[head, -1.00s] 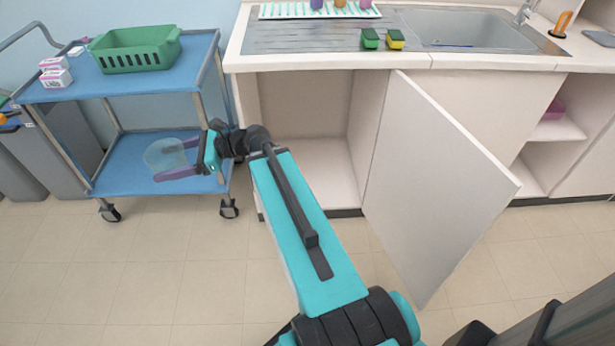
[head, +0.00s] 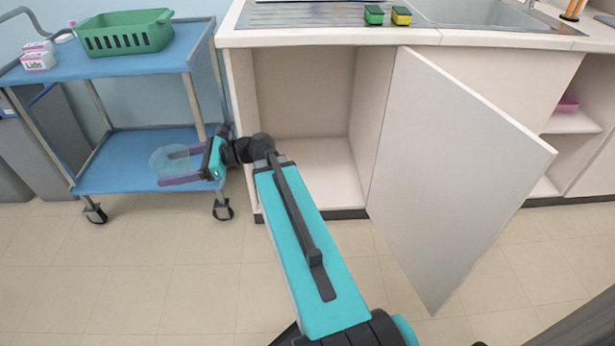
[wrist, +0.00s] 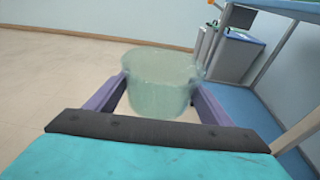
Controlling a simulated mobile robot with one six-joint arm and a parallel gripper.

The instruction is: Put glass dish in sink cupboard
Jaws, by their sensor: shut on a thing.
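The clear glass dish (head: 168,160) is held between the two purple fingers of my gripper (head: 180,166). In the head view the dish is in front of the trolley's lower shelf. In the wrist view the dish (wrist: 158,75) sits between the fingertips (wrist: 158,95), greenish and see-through. The sink cupboard (head: 305,120) is open, to the right of my gripper, and its visible inside is empty. Its white door (head: 450,170) is swung out to the right.
A blue trolley (head: 130,175) stands left of the cupboard, with a green basket (head: 125,35) and white boxes (head: 38,58) on top. Two sponges (head: 387,16) lie on the counter. Grey bins (head: 45,140) stand behind the trolley. The floor in front is clear.

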